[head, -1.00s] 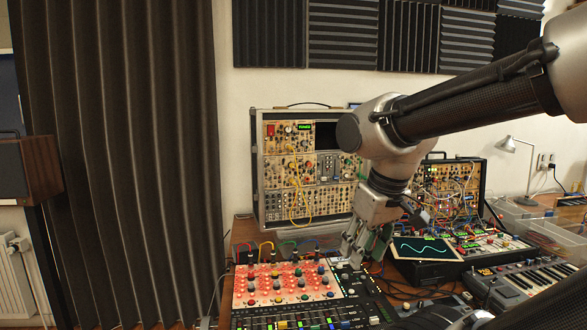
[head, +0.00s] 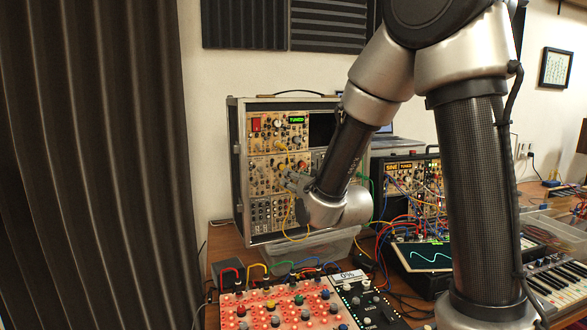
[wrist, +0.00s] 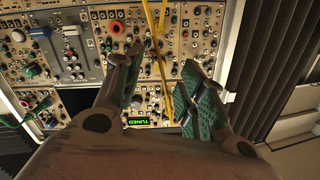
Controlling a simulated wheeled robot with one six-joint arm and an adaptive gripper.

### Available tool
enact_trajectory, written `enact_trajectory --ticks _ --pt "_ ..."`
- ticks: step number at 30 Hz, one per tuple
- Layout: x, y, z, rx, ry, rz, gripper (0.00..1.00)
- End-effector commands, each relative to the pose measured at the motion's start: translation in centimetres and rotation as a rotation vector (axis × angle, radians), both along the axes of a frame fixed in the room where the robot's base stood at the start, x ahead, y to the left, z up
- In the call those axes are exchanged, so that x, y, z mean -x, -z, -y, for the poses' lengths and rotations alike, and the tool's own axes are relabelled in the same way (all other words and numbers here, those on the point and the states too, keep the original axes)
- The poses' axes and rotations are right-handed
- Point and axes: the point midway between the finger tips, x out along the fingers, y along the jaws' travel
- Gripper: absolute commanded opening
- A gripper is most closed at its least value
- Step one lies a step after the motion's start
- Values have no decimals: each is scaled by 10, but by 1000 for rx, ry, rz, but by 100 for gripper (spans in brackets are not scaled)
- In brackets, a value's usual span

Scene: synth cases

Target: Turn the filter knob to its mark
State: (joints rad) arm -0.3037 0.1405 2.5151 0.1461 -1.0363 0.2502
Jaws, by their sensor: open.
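The tall modular case (head: 238,190) stands against the wall, its panels full of small knobs and jacks. My gripper (head: 291,182) is at its left middle panels, and its tips are partly hidden by the hand. In the wrist view my gripper (wrist: 162,68) is open, green-padded fingers apart, over the panel (wrist: 75,93). Yellow cables (wrist: 163,50) run across the space between the fingers. A red ringed knob (wrist: 117,27) lies beyond the fingertips. Labels are too small to read, so I cannot tell which knob is the filter knob or where its mark is.
A clear plastic box (head: 300,251) sits below the case. A red-lit panel with knobs (head: 262,312) is at the front. A second patched case (head: 410,185) and a screen with a wave (head: 428,258) are to the right. Loose cables hang around them.

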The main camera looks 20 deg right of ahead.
Motion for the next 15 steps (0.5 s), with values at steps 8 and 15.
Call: enact_trajectory --ticks 8,15 --pt "-24 -13 -3 -28 5 51 40" --pt "-63 -13 -10 -27 5 49 40"
